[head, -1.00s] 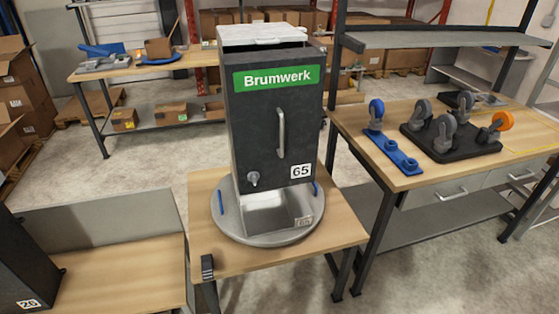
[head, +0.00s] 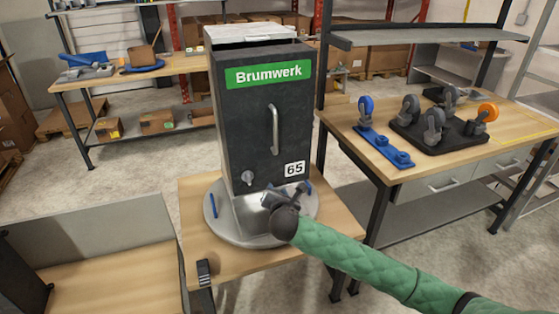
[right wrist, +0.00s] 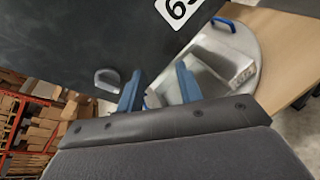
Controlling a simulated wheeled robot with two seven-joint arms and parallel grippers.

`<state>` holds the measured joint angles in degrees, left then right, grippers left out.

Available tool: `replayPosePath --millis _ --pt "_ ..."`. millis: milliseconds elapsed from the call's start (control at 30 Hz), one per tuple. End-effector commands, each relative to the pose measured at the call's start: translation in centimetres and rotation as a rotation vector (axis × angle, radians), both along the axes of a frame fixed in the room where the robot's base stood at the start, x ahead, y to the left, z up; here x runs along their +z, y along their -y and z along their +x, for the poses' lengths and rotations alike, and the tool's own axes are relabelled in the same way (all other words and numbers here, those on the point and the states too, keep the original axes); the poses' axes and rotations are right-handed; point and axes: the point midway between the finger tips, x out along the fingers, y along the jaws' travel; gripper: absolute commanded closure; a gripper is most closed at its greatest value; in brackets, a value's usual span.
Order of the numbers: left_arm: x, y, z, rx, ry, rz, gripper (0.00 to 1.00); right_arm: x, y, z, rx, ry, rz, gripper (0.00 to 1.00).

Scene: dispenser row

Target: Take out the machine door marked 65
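The black machine door (head: 252,130) marked 65 is closed on the front of the Brumwerk machine. It has an upright silver handle (head: 275,130) and a grey knob (head: 248,178) at its lower left; the knob also shows in the right wrist view (right wrist: 106,79). The 65 label (head: 294,168) is at the lower right. My right gripper (head: 287,190) is in front of the door's lower edge, over the metal chute. In the right wrist view its blue fingers (right wrist: 158,80) stand apart with nothing between them. My left gripper is not in view.
A round grey base (head: 220,225) under the machine has blue handles and stands on a small wooden table (head: 340,215). A workbench (head: 400,170) with casters is at the right. Another low table (head: 110,270) is at the lower left.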

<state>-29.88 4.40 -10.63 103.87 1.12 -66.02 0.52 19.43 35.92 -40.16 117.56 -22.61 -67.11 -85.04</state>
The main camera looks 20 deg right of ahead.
Motion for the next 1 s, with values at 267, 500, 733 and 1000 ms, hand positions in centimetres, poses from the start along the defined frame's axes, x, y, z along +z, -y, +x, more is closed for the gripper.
replayPosePath --millis 267,500,733,1000 --pt "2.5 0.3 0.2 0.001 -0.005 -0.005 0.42 11.9 0.0 -1.1 0.086 0.154 -0.434 0.64" --pt "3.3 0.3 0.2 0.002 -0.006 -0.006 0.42 15.1 0.1 -1.9 0.094 0.191 -0.569 0.64" --pt "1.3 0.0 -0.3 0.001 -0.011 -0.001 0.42 15.4 0.3 -0.1 0.093 0.192 -0.574 0.64" --pt "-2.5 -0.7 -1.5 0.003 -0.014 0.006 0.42 15.3 0.9 3.1 0.093 0.190 -0.574 0.64"
